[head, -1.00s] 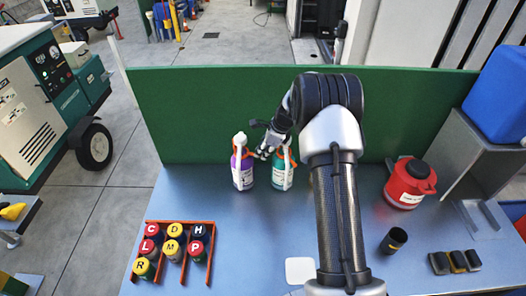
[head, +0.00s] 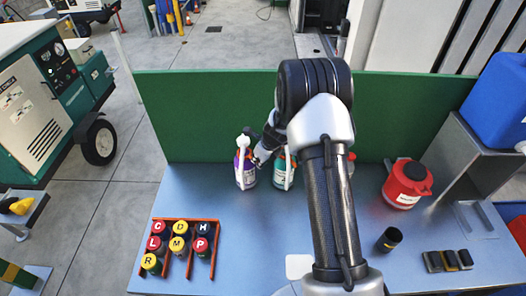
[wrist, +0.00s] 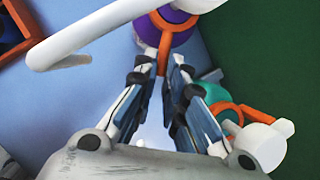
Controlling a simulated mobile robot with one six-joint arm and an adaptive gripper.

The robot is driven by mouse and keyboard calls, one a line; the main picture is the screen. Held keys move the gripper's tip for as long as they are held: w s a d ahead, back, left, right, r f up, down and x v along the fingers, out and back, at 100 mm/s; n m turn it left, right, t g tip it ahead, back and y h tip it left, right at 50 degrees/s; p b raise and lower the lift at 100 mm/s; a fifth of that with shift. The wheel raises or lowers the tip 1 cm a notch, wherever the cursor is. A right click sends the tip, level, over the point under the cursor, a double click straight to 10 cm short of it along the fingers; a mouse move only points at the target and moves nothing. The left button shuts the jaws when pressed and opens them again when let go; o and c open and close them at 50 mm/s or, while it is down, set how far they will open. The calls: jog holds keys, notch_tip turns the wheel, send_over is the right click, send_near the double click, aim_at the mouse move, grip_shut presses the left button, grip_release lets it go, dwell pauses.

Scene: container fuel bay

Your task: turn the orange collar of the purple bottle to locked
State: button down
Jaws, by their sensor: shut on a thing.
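The purple bottle (head: 246,175) stands upright on the blue table, left of a teal bottle (head: 280,176). Both carry white spouts. In the wrist view the purple bottle (wrist: 181,38) is at the top, with its white spout (wrist: 95,36) running to the left. Its orange collar (wrist: 176,17) has a tab pointing down the picture, between my fingertips. My gripper (wrist: 162,62) is shut on this orange tab. In the head view my gripper (head: 262,152) is beside the purple bottle's neck, partly hidden by my arm. I cannot read any lock mark on the collar.
The teal bottle (wrist: 208,88), with its orange collar (wrist: 229,112), is close to my right finger. A green panel (head: 200,110) stands behind. A red rack (head: 190,262) of lettered jars is front left. A red can (head: 405,185) and black cup (head: 389,239) are right.

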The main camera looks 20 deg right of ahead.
jog(key=a+m+p, duration=0.1)
jog(key=p, duration=0.1)
jog(key=a+m+h+p, duration=0.1)
jog(key=m+p, duration=0.1)
jog(key=shift+s+a, duration=0.1)
jog(key=shift+s, duration=0.2)
dwell(0.3)
jog(key=c, duration=1.6)
grip_release()
jog(key=shift+c, duration=0.2)
jog(key=shift+r, duration=0.1)
jog(key=v, duration=1.2)
jog(key=shift+s+a, duration=0.15)
